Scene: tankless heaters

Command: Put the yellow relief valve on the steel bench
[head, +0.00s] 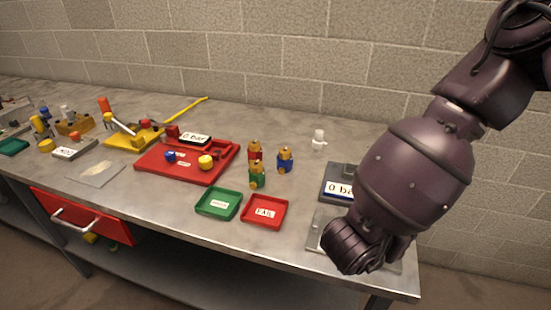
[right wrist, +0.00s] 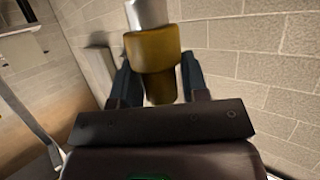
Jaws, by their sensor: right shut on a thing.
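My right gripper (right wrist: 158,82) is shut on the yellow relief valve (right wrist: 153,47), which has a dull yellow body and a silver end pointing away from the gripper. The two dark fingers sit on either side of its body. In the head view my right arm comes in from the right over the bench's right end, and the fingers and held valve are hidden there. The steel bench (head: 285,125) runs along the block wall. My left gripper is not in view.
A red tray (head: 150,168), a green tray (head: 218,204) and a red FAIL tray (head: 264,211) lie on the bench. Red, blue (head: 285,161) and green valves stand near them. A red drawer (head: 85,218) stands open. Bare steel lies behind the valves.

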